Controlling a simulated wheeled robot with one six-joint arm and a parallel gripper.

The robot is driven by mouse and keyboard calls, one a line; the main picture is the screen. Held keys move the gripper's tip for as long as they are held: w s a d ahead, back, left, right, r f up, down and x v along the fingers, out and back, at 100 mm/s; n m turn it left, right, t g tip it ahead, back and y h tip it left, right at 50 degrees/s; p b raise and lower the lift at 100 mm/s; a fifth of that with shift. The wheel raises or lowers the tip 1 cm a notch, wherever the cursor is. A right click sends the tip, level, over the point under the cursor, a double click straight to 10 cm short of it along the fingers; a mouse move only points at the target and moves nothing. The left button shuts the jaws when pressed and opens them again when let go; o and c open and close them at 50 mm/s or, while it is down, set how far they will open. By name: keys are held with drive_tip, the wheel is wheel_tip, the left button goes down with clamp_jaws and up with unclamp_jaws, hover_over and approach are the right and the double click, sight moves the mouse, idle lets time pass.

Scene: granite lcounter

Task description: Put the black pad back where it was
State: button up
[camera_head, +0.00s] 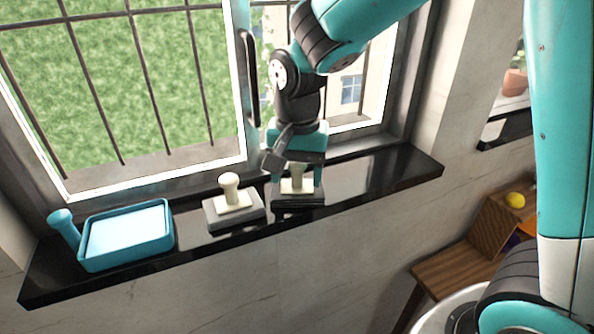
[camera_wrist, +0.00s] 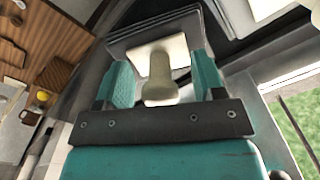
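The black pad (camera_head: 300,201) lies on the dark sill, with a cream stamp (camera_head: 297,185) on it. My gripper (camera_head: 297,188) reaches down over this stamp. In the wrist view, my gripper's two teal fingers (camera_wrist: 162,82) stand apart on either side of the stamp's handle (camera_wrist: 160,75), with gaps showing between them and the handle. The black pad (camera_wrist: 200,33) shows beyond the fingers, under the stamp's square base. My gripper is open, and part of the stamp is hidden by it in the head view.
A grey pad (camera_head: 251,217) with another cream stamp (camera_head: 231,190) stands just left on the sill (camera_head: 360,190). A blue tray (camera_head: 125,258) and a blue round-topped piece (camera_head: 64,226) are at the left end. The barred window is behind. The sill's right end is clear.

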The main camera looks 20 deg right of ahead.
drive_tip(key=shift+r, duration=0.1)
wheel_tip(320, 180, up, 17)
drive_tip(key=b, duration=0.3)
drive_tip(key=s+a+f+n+y+b, duration=0.2)
drive_tip(key=s+f+n, duration=0.4)
drive_tip(key=s+f, duration=0.3)
drive_tip(key=s+a+f+n+y+b, duration=0.2)
drive_tip(key=s+f+n+b, duration=0.2)
drive_tip(key=s+f+n, duration=0.3)
wheel_tip(320, 180, down, 5)
drive_tip(key=shift+s+a+r+n+b, duration=0.1)
drive_tip(key=shift+s+a+n+b, duration=0.25)
drive_tip(key=shift+s, duration=0.85)
